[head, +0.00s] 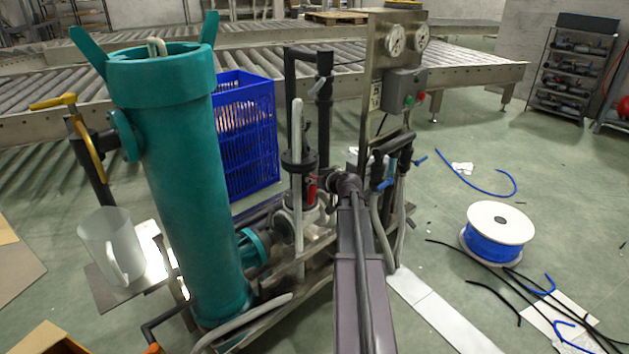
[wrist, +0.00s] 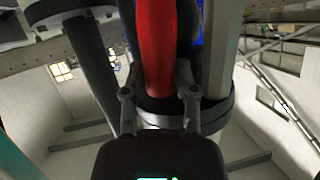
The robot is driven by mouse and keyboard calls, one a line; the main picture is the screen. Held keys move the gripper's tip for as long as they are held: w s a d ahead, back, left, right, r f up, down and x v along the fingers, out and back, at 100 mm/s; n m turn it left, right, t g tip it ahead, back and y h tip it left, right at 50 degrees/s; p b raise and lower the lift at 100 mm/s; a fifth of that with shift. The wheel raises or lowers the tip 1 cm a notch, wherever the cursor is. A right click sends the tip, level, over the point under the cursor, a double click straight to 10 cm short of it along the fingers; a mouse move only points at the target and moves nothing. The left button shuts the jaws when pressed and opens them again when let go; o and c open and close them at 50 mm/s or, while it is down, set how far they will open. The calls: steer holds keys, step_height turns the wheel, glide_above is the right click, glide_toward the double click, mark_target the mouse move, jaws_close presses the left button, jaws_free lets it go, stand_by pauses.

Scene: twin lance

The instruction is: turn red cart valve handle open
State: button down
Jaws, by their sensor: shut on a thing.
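The red valve handle (head: 311,191) hangs nearly upright at the middle of the cart, beside black pipework and a grey vertical hose. In the wrist view the red handle (wrist: 157,45) runs down from the top edge between my two fingers. My gripper (wrist: 158,95) is shut on it, with one finger at each side. A round grey and black fitting (wrist: 215,112) sits behind the handle. In the head view my gripper (head: 318,181) reaches the handle from the right. My wrist partly covers the valve, and its body is hard to make out.
A tall teal vessel (head: 178,170) stands left of the valve. A gauge panel (head: 390,70) with a grey button box (head: 404,90) rises behind it. Blue-handled valves (head: 386,183) are close on the right. A blue crate (head: 245,135) is behind. Open floor with a cable spool (head: 495,220) lies right.

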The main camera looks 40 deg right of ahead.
steer(key=shift+a+n+h, duration=0.45)
steer(key=shift+n+h, duration=0.05)
steer(key=shift+n, duration=0.3)
steer(key=shift+c, duration=2)
jaws_free()
steer(key=shift+d, duration=0.2)
